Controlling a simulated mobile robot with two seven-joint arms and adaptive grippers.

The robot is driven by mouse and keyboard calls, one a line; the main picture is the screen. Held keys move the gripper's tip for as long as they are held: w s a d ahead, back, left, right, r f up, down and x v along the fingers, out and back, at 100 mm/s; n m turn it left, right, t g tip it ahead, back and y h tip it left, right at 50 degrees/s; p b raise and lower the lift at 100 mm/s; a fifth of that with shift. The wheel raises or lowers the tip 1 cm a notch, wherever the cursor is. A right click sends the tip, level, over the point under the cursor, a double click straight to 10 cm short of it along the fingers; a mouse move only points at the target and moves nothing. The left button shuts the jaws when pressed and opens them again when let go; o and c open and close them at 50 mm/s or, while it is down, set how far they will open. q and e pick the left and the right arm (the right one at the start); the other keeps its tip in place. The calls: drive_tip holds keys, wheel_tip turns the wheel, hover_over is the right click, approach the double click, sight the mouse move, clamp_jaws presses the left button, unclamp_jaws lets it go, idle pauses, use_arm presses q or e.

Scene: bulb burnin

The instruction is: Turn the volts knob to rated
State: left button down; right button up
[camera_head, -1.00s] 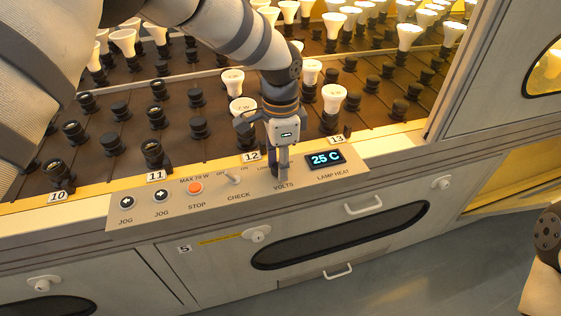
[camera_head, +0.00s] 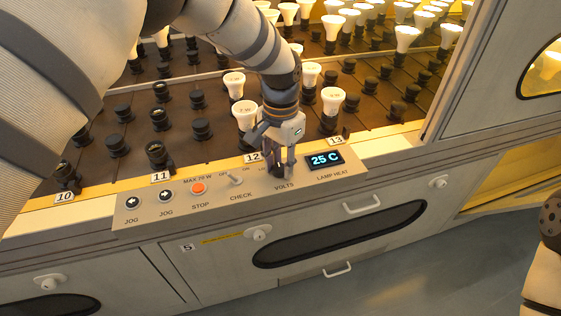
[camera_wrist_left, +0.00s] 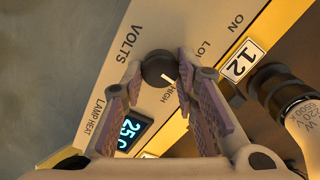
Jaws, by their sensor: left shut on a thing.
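The volts knob (camera_wrist_left: 155,66) is a dark round knob on the grey control panel (camera_wrist_left: 150,25), with a short white mark on its face. In the left wrist view the mark points toward the lower right, between the LOW and HIGH lettering and nearer HIGH. My left gripper (camera_wrist_left: 159,72) is shut on the knob, one finger on each side. My right gripper is out of view.
A display (camera_head: 325,160) reading 25 C sits right of the knob. A check toggle (camera_head: 235,179), a red stop button (camera_head: 198,188) and two jog buttons are to the left. Bulbs in sockets (camera_head: 332,103) stand close behind the gripper.

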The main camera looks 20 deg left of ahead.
sight(281, 166)
use_arm(q)
drive_tip(key=shift+f+n, duration=0.1)
drive_tip(key=shift+n, duration=0.5)
drive_tip(key=c, duration=1.2)
unclamp_jaws()
drive_tip(key=shift+c, duration=0.2)
wheel_tip(281, 166, up, 12)
